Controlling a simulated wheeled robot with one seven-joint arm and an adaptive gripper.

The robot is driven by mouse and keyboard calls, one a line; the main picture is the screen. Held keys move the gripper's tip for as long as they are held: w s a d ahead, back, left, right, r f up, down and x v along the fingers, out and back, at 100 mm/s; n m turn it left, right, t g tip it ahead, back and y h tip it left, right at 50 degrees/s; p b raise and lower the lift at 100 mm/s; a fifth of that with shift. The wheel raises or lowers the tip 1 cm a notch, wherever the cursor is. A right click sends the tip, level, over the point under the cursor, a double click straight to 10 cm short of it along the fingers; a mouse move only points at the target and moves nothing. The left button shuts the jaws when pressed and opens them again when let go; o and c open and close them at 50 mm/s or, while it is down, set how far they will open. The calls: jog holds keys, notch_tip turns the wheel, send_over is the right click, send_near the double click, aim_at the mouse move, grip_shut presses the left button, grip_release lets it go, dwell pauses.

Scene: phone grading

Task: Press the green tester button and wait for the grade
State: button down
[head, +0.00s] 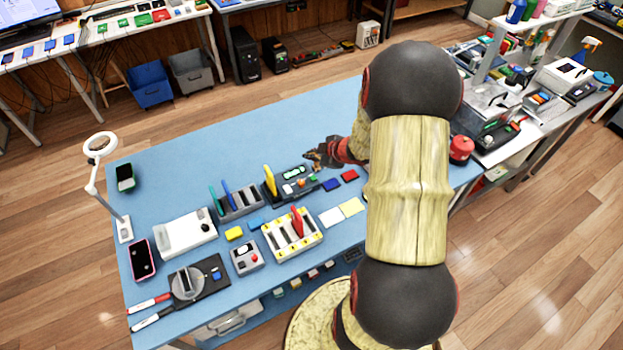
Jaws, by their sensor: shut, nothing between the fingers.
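A dark tester unit (298,192) sits on the blue table in the head view, with a yellow slab (270,181) upright at its left end. A small green-and-white patch (294,172) shows on its top; I cannot tell whether this is the button or a display. My gripper (314,159) is shut and empty, just behind and above the tester's right end. I cannot tell whether it touches the tester. My arm comes in from the right and hides part of the table.
A grey rack (240,205) with teal and blue slabs stands left of the tester. A cream slotted tray (293,244) holding a red slab is in front. The table's back left (200,150) is clear.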

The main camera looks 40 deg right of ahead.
jog(key=shift+f, duration=0.1)
dwell(0.3)
jog(key=b, duration=0.8)
send_over(312, 179)
notch_tip(312, 179, down, 7)
jog(key=shift+f, duration=0.2)
jog(key=shift+f+b, duration=0.3)
jog(key=shift+f, duration=0.25)
jog(key=shift+f, duration=0.1)
dwell(0.4)
jog(key=shift+f, duration=0.35)
jog(key=shift+f+b, duration=0.4)
jog(key=shift+f, duration=0.1)
dwell(0.7)
jog(key=shift+r, duration=0.1)
jog(key=shift+r+p, duration=0.85)
jog(key=shift+p, duration=0.15)
